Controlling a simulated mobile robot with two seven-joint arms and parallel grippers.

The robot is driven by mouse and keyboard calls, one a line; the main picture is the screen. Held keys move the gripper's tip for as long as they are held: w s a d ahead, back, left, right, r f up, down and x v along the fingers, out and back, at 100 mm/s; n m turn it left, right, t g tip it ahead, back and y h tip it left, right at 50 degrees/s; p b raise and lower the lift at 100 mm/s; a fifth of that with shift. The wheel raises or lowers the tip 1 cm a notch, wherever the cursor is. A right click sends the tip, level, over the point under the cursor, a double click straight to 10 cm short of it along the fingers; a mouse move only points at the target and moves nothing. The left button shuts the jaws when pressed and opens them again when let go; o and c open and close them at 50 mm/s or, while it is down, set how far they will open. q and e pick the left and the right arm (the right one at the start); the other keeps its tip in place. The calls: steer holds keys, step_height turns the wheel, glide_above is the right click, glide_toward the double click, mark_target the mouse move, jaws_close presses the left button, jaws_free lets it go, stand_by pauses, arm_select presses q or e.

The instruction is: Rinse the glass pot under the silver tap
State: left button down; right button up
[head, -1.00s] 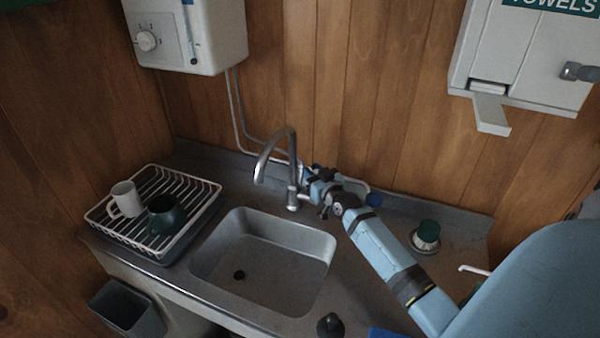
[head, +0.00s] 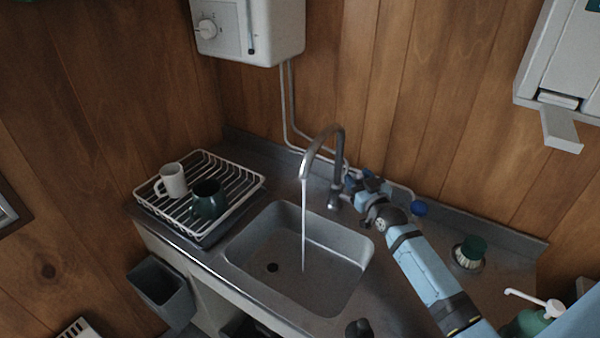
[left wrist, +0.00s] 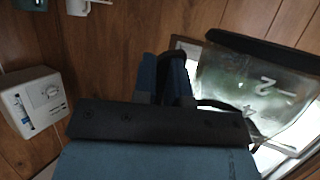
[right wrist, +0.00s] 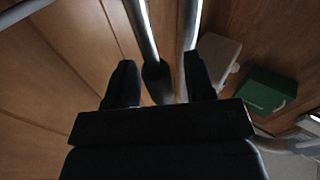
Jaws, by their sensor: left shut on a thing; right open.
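The silver tap (head: 322,150) stands behind the sink (head: 262,235), and a thin stream of water (head: 304,230) falls from its spout into the basin. My right gripper (head: 358,184) is beside the tap's base. In the right wrist view my right gripper (right wrist: 160,82) is open, with metal pipework and a dark lever-like part (right wrist: 157,80) between or just beyond its fingers. The glass pot (left wrist: 250,95), clear with white numbers and a dark rim band, shows in the left wrist view. My left gripper (left wrist: 165,78) is shut on it, apparently at its handle. The head view does not show the pot.
A white dish rack (head: 245,200) with a white mug (head: 173,180) and a dark green mug (head: 207,202) stands left of the sink. A scrub brush (head: 469,252) and green soap bottle (head: 535,318) are at right. A water heater (head: 275,30) hangs above.

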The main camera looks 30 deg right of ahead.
steer(key=s+a+b, duration=0.1)
steer(key=s, duration=0.9)
steer(key=shift+s+a+f, duration=0.2)
steer(key=shift+a+f, duration=0.05)
steer(key=shift+f, duration=0.1)
